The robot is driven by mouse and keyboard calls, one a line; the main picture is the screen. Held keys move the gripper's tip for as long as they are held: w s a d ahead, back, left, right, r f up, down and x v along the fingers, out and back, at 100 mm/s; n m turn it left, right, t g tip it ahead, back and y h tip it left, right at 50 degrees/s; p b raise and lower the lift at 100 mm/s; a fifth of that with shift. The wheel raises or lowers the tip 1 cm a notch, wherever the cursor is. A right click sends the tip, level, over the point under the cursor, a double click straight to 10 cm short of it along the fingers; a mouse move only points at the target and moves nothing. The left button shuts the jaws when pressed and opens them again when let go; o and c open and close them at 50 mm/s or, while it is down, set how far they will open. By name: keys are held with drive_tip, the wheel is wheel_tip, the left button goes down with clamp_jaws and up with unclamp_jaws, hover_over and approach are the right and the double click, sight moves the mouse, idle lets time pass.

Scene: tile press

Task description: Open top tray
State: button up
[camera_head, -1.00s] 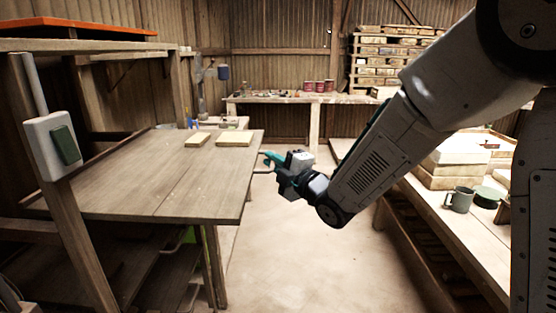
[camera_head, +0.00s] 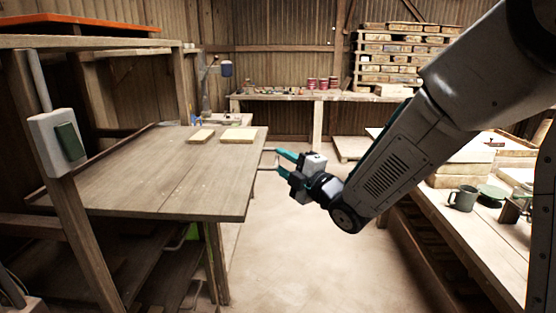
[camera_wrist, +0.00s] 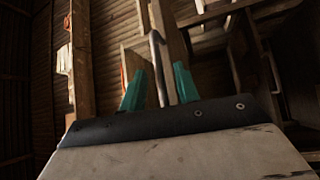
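The top tray (camera_head: 150,180) is a wide grey-brown wooden board at the left in the head view, with two pale tiles (camera_head: 238,135) near its far end. A thin metal handle (camera_head: 268,150) sticks out from its right edge. My gripper (camera_head: 279,159) is at this handle, its two teal fingers apart. In the wrist view the handle (camera_wrist: 158,68) shows as a metal bar between the fingers (camera_wrist: 160,90), with gaps on both sides. I cannot tell how far the fingertips reach past the bar.
Lower shelves with handles (camera_head: 178,240) lie under the tray. A wooden post with a switch box (camera_head: 58,143) stands at the near left. The floor (camera_head: 310,260) between is clear.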

drive_tip(key=v, duration=0.5)
drive_tip(key=shift+s, duration=0.15)
drive_tip(key=shift+d, duration=0.1)
drive_tip(key=d+f+m+g+h, duration=0.3)
drive_tip(key=d+f+m+h, duration=0.3)
drive_tip(key=f, duration=0.4)
drive_tip(key=s+d+f+m+g+h, duration=0.2)
drive_tip(key=s+d+m+g+h, duration=0.25)
drive_tip(key=d+m, duration=0.2)
drive_tip(key=s+d+r+m+g, duration=0.1)
drive_tip(key=s+r+m+g, duration=0.1)
drive_tip(key=s, duration=0.7)
drive_tip(key=s+d+r+m+g+h, duration=0.1)
drive_tip(key=s+r+m, duration=0.3)
drive_tip(key=s, duration=0.5)
drive_tip(key=s+d+r+m+g, duration=0.1)
drive_tip(key=s+r+m+g, duration=0.2)
drive_tip(key=s, duration=0.7)
drive_tip(key=shift+d+r+m+g, duration=0.35)
drive_tip(key=shift+d+r+m, duration=0.05)
drive_tip(key=shift+m, duration=0.75)
